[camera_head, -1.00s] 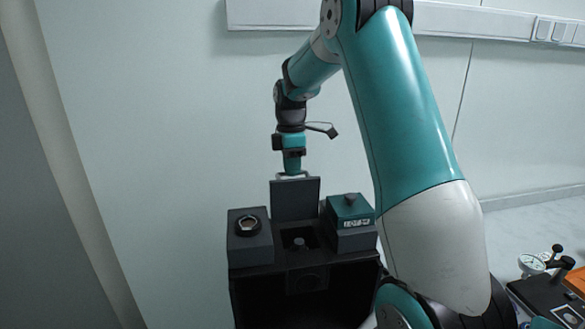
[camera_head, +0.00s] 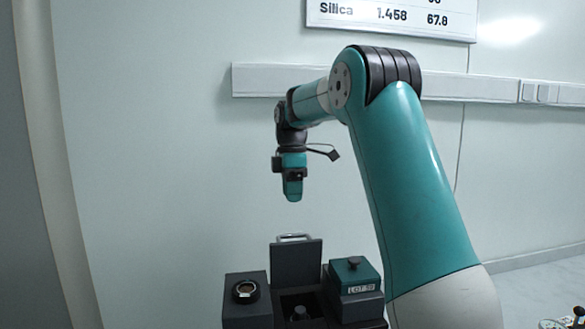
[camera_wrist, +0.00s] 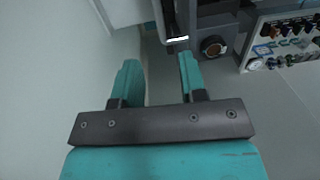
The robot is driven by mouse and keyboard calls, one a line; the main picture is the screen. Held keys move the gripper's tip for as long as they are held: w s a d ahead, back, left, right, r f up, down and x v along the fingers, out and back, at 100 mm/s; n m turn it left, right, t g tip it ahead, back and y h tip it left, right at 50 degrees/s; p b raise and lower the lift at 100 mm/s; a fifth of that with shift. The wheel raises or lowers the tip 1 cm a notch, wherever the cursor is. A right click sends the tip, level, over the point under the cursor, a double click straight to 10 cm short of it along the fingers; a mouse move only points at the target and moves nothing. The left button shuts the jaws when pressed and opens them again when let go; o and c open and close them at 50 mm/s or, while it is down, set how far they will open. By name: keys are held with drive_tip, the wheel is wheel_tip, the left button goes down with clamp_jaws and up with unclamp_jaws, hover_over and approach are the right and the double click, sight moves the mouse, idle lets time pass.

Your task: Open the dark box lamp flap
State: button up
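The dark box (camera_head: 255,318) stands low in the head view, its lower part cut off by the frame edge. Its lamp flap (camera_head: 297,264) stands upright behind the opening, with a light metal handle (camera_head: 293,238) along its top edge. A small knob-like part (camera_head: 299,313) shows in the opening. My gripper (camera_head: 292,198) hangs pointing down above the handle, with a clear gap between them. In the wrist view my gripper (camera_wrist: 159,75) has its fingers wide apart with nothing between them. The handle (camera_wrist: 178,40) shows there just beyond the right finger.
A round ring (camera_head: 246,290) sits on the box's left block. A green-topped block (camera_head: 355,278) with a LOT label and a knob stands right of the flap. A pale wall lies behind. A rack of small parts (camera_wrist: 285,40) shows at right in the wrist view.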

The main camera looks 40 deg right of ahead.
wheel_tip(320, 180, up, 8)
drive_tip(key=p, duration=0.3)
drive_tip(key=shift+w+d+p, duration=0.15)
drive_tip(key=shift+w+p, duration=0.05)
drive_tip(key=shift+p, duration=0.1)
drive_tip(key=s+a+f+b, duration=0.2)
drive_tip(key=a+f, duration=0.1)
drive_tip(key=a, duration=0.4)
drive_tip(key=s+a+f+m+t+y+b, duration=0.1)
drive_tip(key=s+a+f+b, duration=0.15)
drive_tip(key=a, duration=0.45)
drive_tip(key=s+a+f+b, duration=0.1)
drive_tip(key=s+a+f, duration=0.15)
drive_tip(key=a, duration=0.55)
drive_tip(key=s+a+f+m+y+b, duration=0.1)
drive_tip(key=s+a+f+b, duration=0.1)
drive_tip(key=s+a+f, duration=0.4)
drive_tip(key=s+a+f+m+y+b, duration=0.1)
drive_tip(key=s+a+f, duration=0.5)
drive_tip(key=s, duration=0.7)
drive_tip(key=shift+s+a+f+m+y+b, duration=0.15)
drive_tip(key=shift+a+f+m+y+b, duration=0.15)
drive_tip(key=shift+a+m+y+b, duration=0.25)
